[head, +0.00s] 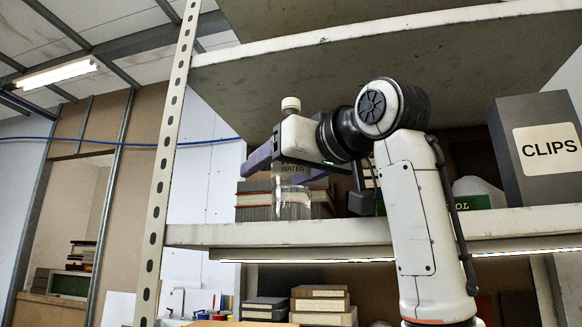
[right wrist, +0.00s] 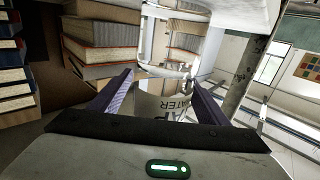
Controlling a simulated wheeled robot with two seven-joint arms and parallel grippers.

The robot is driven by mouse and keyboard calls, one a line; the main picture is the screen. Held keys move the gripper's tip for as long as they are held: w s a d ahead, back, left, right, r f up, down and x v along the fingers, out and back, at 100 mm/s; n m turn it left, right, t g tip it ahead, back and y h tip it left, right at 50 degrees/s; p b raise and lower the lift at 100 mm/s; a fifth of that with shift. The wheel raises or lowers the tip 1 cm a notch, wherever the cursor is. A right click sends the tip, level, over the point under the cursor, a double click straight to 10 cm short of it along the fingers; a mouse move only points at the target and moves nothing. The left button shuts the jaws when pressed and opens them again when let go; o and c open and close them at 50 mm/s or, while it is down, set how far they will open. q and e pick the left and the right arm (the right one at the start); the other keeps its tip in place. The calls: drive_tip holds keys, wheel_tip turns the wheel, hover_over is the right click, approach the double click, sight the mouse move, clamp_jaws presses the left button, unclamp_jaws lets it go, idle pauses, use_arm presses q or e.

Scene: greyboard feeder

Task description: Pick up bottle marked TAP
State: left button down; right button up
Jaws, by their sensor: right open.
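The clear bottle (head: 292,205) with a white cap stands upright on the shelf near its left end. The word WATER shows on its label in the head view; my gripper hides the part above. My right gripper (head: 270,165) is at the bottle's upper half. In the right wrist view its two purple fingers (right wrist: 159,78) are spread, one on each side of the bottle, with visible gaps. My left gripper is out of view.
Stacked books (head: 255,200) stand close behind the bottle. To the right are a grey CLIPS box (head: 539,145) and a partly hidden white container (head: 475,187). The shelf's perforated post (head: 167,160) is at left, and another shelf (head: 370,75) hangs above.

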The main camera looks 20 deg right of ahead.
drive_tip(key=c, duration=1.2)
drive_tip(key=shift+r, duration=0.1)
drive_tip(key=shift+c, duration=0.2)
